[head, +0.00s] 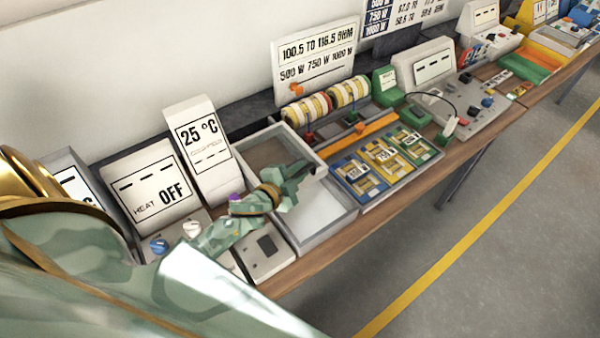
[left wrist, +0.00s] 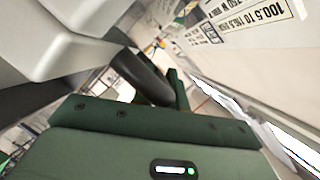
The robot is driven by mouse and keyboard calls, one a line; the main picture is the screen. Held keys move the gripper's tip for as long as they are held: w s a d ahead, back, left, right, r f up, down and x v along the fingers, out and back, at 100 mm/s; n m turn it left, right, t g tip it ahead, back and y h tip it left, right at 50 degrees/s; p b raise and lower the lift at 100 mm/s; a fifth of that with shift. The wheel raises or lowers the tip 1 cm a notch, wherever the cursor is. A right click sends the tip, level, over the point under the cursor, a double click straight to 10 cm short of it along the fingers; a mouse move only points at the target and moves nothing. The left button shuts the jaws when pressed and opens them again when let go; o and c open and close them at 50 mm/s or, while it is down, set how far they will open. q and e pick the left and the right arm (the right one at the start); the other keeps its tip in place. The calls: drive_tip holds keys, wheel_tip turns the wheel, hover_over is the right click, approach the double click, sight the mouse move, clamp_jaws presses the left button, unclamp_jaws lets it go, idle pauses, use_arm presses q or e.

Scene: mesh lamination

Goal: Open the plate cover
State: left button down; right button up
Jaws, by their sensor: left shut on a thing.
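The pale grey box-like plate unit with a rim (head: 335,218) stands on the bench beside the 25 °C display. Its upper part, which looks like the plate cover (head: 262,148), shows a brownish-grey face behind my gripper. I cannot tell how far the cover is raised. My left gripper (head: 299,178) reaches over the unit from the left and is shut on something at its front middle. In the left wrist view, a dark rounded bar (left wrist: 145,78), probably the cover's handle, lies at the green jaws. The jaws hide the exact contact. My right gripper is not in view.
The 25 °C display (head: 203,150) and the HEAT OFF panel (head: 150,185) stand left of the unit. A tray of blue, yellow and green plates (head: 385,165) sits close on its right. The floor (head: 480,235) in front is clear.

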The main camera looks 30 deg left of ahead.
sight(280, 154)
use_arm(q)
drive_tip(key=w+a, duration=0.1)
drive_tip(key=a, duration=0.1)
drive_tip(key=w+a, duration=0.1)
drive_tip(key=a, duration=0.2)
drive_tip(key=w+a, duration=0.1)
drive_tip(key=a, duration=0.1)
drive_tip(key=shift+a, duration=0.2)
drive_tip(key=c, duration=1.4)
unclamp_jaws()
drive_tip(key=shift+s, duration=0.3)
drive_tip(key=v, duration=1.5)
drive_tip(key=shift+s+r+p, duration=0.2)
drive_tip(key=shift+s+p, duration=0.15)
